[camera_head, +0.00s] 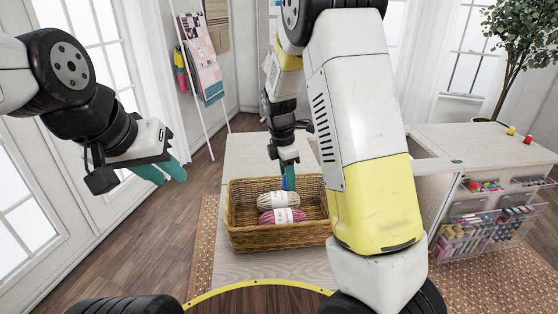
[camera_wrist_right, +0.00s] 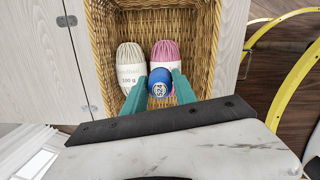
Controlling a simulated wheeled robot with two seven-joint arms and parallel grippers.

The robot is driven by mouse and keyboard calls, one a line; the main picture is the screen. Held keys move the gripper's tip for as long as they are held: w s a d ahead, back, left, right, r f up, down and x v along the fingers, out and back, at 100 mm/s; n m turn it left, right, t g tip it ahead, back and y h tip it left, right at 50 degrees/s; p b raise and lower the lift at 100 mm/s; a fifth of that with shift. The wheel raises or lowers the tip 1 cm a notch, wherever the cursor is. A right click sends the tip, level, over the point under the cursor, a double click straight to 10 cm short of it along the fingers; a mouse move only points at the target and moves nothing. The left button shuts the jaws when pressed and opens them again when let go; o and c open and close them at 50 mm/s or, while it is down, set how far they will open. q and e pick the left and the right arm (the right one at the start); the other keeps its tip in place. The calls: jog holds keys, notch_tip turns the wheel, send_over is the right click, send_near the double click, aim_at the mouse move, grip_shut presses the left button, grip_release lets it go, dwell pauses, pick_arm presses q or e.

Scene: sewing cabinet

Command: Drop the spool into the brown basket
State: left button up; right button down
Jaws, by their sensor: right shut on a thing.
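The brown wicker basket (camera_head: 270,238) stands on the pale wooden table. It holds a cream yarn skein (camera_head: 279,200) and a pink yarn skein (camera_head: 282,215). My right gripper (camera_head: 290,180) reaches down over the basket, its teal fingers shut on a blue spool. In the right wrist view the spool (camera_wrist_right: 159,82), its end marked 524, sits between the fingertips, in front of the pink skein (camera_wrist_right: 164,55) and beside the cream skein (camera_wrist_right: 130,62). I cannot tell whether the spool touches the yarn. My left gripper (camera_head: 172,172) is in the air at the left, away from the basket, empty.
The pale table (camera_head: 240,265) is bare around the basket. At the right, a cabinet (camera_head: 470,140) carries a red and a yellow spool on top and racks of thread on its side. My right arm hides part of the basket's right side.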

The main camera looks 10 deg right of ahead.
jog(key=shift+w+f, duration=0.25)
jog(key=shift+w, duration=0.1)
jog(key=shift+f, duration=2.75)
jog(key=c, duration=0.9)
grip_release()
jog(key=shift+r, duration=0.1)
jog(key=r, duration=0.7)
jog(key=shift+a, duration=0.4)
jog(key=shift+s+r, duration=0.1)
jog(key=shift+r, duration=0.2)
